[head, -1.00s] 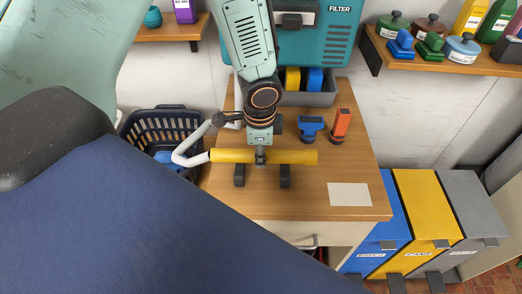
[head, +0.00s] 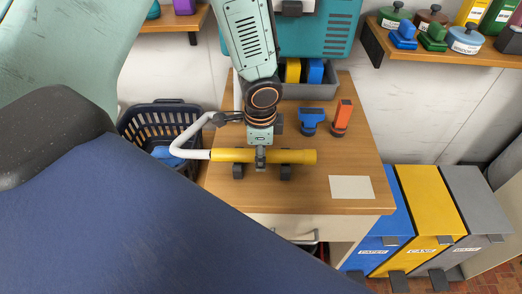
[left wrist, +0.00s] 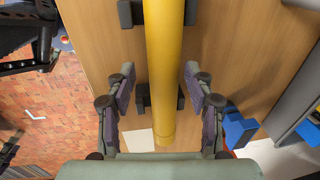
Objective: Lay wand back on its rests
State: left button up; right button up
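The yellow wand (head: 295,156) lies level across two dark rests (head: 286,173) on the wooden bench; contact with them looks close, but I cannot see it clearly. A bent white tube (head: 184,151) joins its left end. My left gripper (head: 261,158) is over the wand's middle, between the rests. In the left wrist view the wand (left wrist: 163,60) runs between the two fingers of my left gripper (left wrist: 159,78), which stand apart with a gap on each side. My right gripper is in neither view.
A blue tool (head: 311,121) and an orange tool (head: 342,117) stand behind the wand. A white card (head: 351,187) lies at the bench's front right. A dark basket (head: 135,120) is at the left, and lidded bins (head: 430,205) at the right. A grey tray (head: 318,92) is behind.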

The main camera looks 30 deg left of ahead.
pick_arm(q)
jog(key=shift+a+f, duration=0.1)
jog(key=shift+a, duration=0.05)
jog(key=shift+w, duration=0.1)
notch_tip(320, 180, up, 12)
jog(key=s, duration=0.1)
jog(key=shift+s+d, duration=0.2)
jog(key=shift+d, duration=0.2)
jog(key=shift+f, duration=0.1)
